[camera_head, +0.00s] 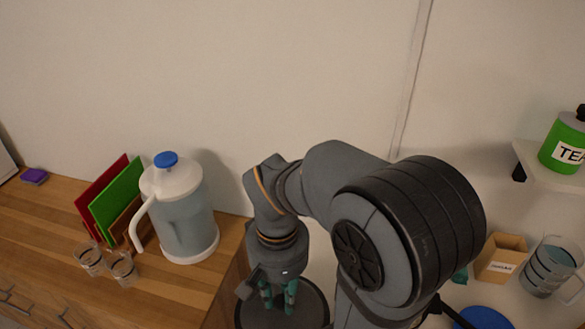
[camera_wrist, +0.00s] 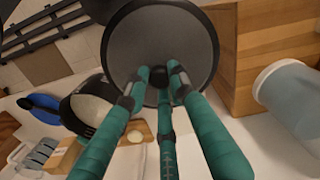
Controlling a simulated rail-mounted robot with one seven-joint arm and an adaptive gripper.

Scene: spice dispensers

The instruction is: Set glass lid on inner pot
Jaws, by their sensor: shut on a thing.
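My gripper (camera_head: 279,297), with teal fingers, is shut on the black knob of a dark round lid (camera_head: 253,316), seen at the bottom of the head view. In the wrist view the lid (camera_wrist: 135,35) lies across the top middle, and my gripper (camera_wrist: 163,80) has its fingers closed around the knob. My arm hides much of the right side in the head view.
A white pitcher with a blue knob (camera_head: 185,220) stands on the wooden counter (camera_head: 50,205), left of my arm. Glasses (camera_head: 123,268) and coloured boards (camera_head: 118,193) are near it. A small box (camera_head: 500,257) and glass jug (camera_head: 548,268) stand at right, below a shelf (camera_head: 545,165).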

